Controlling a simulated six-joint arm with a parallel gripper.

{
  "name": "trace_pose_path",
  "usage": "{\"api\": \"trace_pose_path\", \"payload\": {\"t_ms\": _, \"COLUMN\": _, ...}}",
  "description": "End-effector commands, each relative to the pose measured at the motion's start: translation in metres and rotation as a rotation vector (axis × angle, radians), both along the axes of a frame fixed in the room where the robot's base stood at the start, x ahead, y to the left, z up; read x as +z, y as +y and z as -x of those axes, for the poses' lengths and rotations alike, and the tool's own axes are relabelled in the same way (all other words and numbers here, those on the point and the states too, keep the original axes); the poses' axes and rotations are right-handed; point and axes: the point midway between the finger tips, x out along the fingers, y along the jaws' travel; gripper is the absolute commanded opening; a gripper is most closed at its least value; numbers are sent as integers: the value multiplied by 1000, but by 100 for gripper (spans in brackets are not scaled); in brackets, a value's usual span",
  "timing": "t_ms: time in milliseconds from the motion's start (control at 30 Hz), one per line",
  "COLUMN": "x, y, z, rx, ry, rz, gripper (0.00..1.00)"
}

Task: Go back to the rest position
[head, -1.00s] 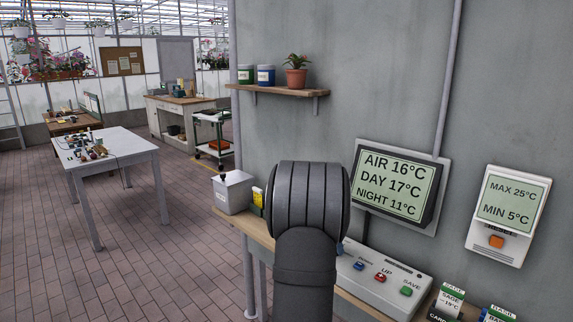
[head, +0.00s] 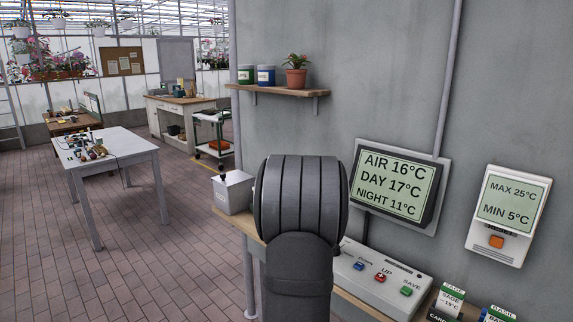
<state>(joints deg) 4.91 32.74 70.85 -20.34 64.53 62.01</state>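My arm rises in the middle of the head view, in front of the bench, and its dark rounded link hides part of the bench top. My gripper's fingers do not show. The control box (head: 377,276) lies on the bench (head: 352,303) to the right of my arm, with a blue button (head: 359,266), a red button (head: 380,278) and a green button (head: 406,291). The wall display (head: 393,186) above it reads AIR 16°C, DAY 17°C, NIGHT 11°C.
A white box (head: 233,192) stands at the bench's left end. A max/min thermometer (head: 508,215) hangs at right. Seed cards (head: 449,301) stand at the bench's lower right. A shelf (head: 277,90) holds pots. A white table (head: 108,145) stands on open floor at left.

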Motion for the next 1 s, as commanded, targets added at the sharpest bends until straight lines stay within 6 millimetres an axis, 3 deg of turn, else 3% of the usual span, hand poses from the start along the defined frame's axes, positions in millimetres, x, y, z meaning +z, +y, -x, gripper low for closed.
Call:
{"api": "trace_pose_path", "payload": {"t_ms": 500, "x": 97, "y": 35, "z": 20, "rx": 2, "ry": -3, "rz": 0, "gripper": 54}}
{"api": "trace_pose_path", "payload": {"t_ms": 1000, "x": -3, "y": -1, "z": 0, "rx": -1, "ry": 5, "rz": -1, "gripper": 54}}
